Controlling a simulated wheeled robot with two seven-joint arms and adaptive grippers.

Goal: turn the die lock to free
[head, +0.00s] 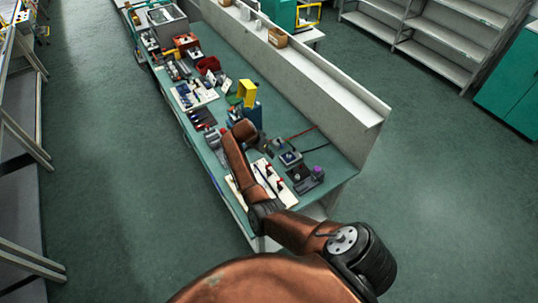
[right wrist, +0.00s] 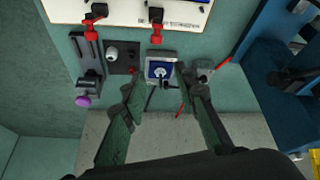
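In the head view the box (head: 290,158) stands to the right of my right arm. In the right wrist view my right gripper (right wrist: 163,88) is open, its green fingers apart. The box and lever show between and just beyond the fingertips. Nothing is held. I cannot tell whether the fingers touch the lever. My right gripper is hard to make out in the head view. My left gripper is not in view.
A dark slide with a purple knob (right wrist: 83,100) and a dark plate with a white knob (right wrist: 113,55) stand beside the box. A white board (right wrist: 130,10) with red levers lies close by. A blue machine (right wrist: 275,70) stands at the right. A raised wall (head: 300,80) backs the bench.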

